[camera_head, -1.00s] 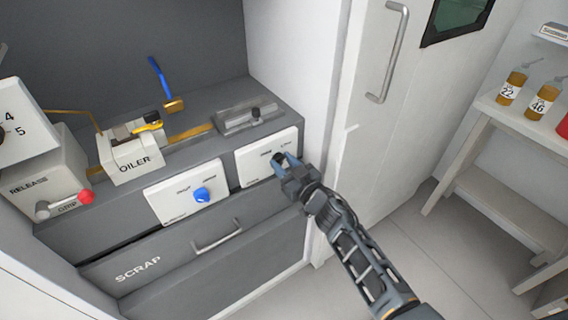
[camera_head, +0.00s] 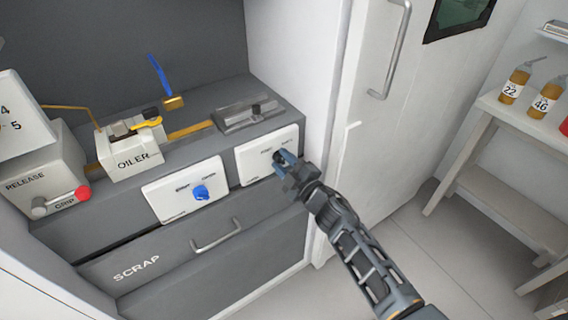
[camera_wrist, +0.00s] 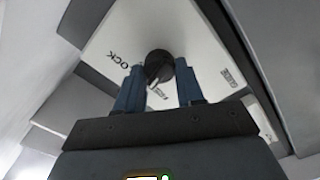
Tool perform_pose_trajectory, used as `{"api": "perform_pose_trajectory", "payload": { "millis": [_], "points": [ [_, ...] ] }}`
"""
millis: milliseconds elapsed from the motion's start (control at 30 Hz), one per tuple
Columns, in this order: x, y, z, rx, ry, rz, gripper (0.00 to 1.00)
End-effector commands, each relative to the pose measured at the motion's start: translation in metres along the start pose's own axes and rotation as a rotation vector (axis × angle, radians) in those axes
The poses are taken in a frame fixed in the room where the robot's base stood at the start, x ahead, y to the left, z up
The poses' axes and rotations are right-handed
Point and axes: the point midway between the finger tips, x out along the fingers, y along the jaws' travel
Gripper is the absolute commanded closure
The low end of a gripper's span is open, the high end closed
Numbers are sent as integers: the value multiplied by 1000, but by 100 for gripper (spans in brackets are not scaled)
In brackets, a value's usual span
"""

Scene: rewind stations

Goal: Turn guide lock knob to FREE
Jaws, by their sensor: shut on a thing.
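The guide lock knob (camera_wrist: 158,64) is small, round and black, on a white panel (camera_wrist: 205,40) with dark lettering. In the wrist view, LOCK reads to the left of the knob, and smaller, blurred words lie below and to its right. My gripper (camera_wrist: 160,78) has its blue fingers on both sides of the knob and is shut on it. In the head view, the white panel (camera_head: 254,172) is at the right end of the grey cabinet front. My gripper (camera_head: 283,160) reaches it from the lower right and hides most of the knob.
A second white panel with a blue knob (camera_head: 201,192) is just left. Below is the SCRAP drawer with its handle (camera_head: 216,236). The OILER box (camera_head: 138,163) and a red-tipped lever (camera_head: 82,193) stand further left. A white door (camera_head: 400,120) and a bottle shelf (camera_head: 525,115) are right.

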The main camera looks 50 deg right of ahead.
Motion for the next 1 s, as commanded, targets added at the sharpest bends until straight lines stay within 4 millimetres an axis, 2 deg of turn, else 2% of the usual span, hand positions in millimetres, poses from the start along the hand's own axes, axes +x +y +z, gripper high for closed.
{"api": "perform_pose_trajectory", "payload": {
  "millis": [500,700,1000],
  "points": [
    [0,-3,0,-432,2,0,93],
    [0,-3,0,-532,2,-1,93],
    [0,-3,0,-594,2,-2,93]
  ]
}}
